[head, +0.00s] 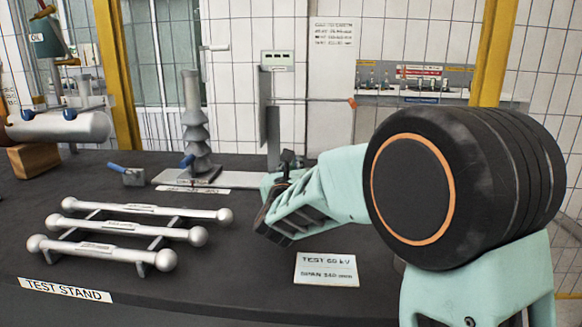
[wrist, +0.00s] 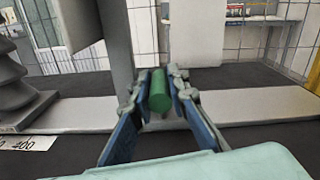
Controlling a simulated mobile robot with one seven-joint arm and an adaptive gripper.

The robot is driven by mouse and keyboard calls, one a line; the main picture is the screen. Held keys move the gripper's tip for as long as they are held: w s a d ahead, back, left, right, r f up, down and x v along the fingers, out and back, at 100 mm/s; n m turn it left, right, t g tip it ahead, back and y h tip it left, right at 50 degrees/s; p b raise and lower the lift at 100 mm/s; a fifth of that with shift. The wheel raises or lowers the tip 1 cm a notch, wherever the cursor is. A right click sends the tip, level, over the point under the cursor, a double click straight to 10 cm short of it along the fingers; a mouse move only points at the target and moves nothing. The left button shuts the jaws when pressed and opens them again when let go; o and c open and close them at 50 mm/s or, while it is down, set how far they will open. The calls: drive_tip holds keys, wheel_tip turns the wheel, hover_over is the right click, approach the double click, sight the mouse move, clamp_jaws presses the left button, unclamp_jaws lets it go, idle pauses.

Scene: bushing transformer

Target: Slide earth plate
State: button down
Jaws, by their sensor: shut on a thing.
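My gripper (head: 278,195) reaches left across the dark bench in the head view. In the wrist view my gripper (wrist: 160,95) is shut on a green cylindrical handle (wrist: 159,88), which lies between the two blue-lined fingers. Behind the handle a pale grey upright plate (wrist: 195,38) shows, likely the earth plate. In the head view a grey upright plate (head: 273,133) stands just beyond my gripper, above the flat light-grey rail (head: 230,180). The rail also crosses the wrist view (wrist: 255,106). How the handle joins the plate is hidden.
A ribbed insulator (head: 194,125) stands left on the rail; its sheds show in the wrist view (wrist: 12,80). A grey post (wrist: 116,40) stands left of the fingers. Rods with ball ends (head: 118,228) lie front left. A card (head: 326,270) lies in front of my arm.

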drive_tip(key=c, duration=1.9)
unclamp_jaws()
drive_tip(key=shift+d+f, duration=0.1)
drive_tip(key=shift+d, duration=0.25)
drive_tip(key=shift+o, duration=0.3)
drive_tip(key=shift+a, duration=0.1)
drive_tip(key=shift+s, duration=0.15)
drive_tip(key=s, duration=1.1)
drive_tip(key=shift+s+a, duration=0.2)
drive_tip(key=shift+s, duration=0.2)
drive_tip(key=shift+s, duration=0.1)
